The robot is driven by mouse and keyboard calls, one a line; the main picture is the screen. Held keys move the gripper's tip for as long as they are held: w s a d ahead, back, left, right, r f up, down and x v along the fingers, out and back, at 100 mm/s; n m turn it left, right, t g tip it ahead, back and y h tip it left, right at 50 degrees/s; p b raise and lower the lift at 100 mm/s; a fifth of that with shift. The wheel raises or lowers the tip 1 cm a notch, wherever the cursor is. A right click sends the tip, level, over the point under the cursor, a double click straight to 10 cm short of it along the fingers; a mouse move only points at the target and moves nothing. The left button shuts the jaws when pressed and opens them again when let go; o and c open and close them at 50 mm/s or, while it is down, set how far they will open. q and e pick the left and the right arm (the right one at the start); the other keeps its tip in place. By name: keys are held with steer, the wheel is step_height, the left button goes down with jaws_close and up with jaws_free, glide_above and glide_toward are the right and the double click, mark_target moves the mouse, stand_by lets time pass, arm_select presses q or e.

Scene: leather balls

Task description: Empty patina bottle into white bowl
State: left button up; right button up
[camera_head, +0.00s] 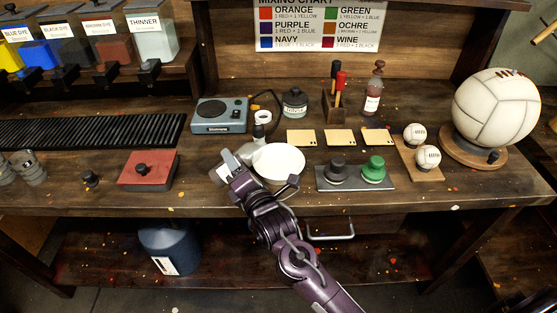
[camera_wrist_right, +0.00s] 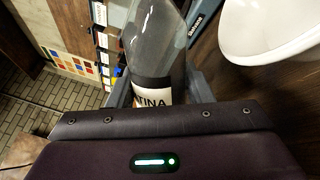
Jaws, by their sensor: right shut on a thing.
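The patina bottle (camera_wrist_right: 155,50) is clear grey glass with a white label, of which I can read "TINA". In the right wrist view it stands between the fingers of my right gripper, which is shut on it. In the head view my right gripper (camera_head: 232,168) is just left of the white bowl (camera_head: 278,163) and largely hides the bottle. The bowl's rim also shows at the upper right of the right wrist view (camera_wrist_right: 265,40), beside the bottle and apart from it. The bowl sits on the wooden bench and its inside looks plain white. My left gripper is not in view.
A tray (camera_head: 355,182) with black and green knobs is to the right. A red-topped box (camera_head: 148,170) is left, with bare bench between.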

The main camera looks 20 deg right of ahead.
mark_target(247, 161)
steer(key=shift+a+r+m+b, duration=0.15)
steer(key=shift+r+m+b, duration=0.15)
steer(key=shift+m+b, duration=0.3)
steer(key=shift+w+d+f+m, duration=0.1)
steer(key=shift+d+f+m, duration=0.5)
steer(key=shift+m, duration=0.4)
stand_by(0.3)
steer(key=shift+d+r+m+h+p, duration=0.15)
steer(key=shift+r+m+p, duration=0.6)
steer(key=shift+m+p, duration=0.3)
steer(key=shift+d+r+m+h+p, duration=0.1)
steer(key=shift+r+m+h+p, duration=0.05)
steer(key=shift+r+m+p, duration=0.85)
stand_by(1.1)
steer(key=shift+d+f+m+p, duration=0.25)
steer(key=shift+f+m+p, duration=0.2)
steer(key=shift+m, duration=0.3)
stand_by(1.5)
steer(key=shift+w+d+r+m+p, duration=0.1)
steer(key=shift+r+m+p, duration=0.1)
steer(key=shift+m+p, duration=0.15)
stand_by(0.3)
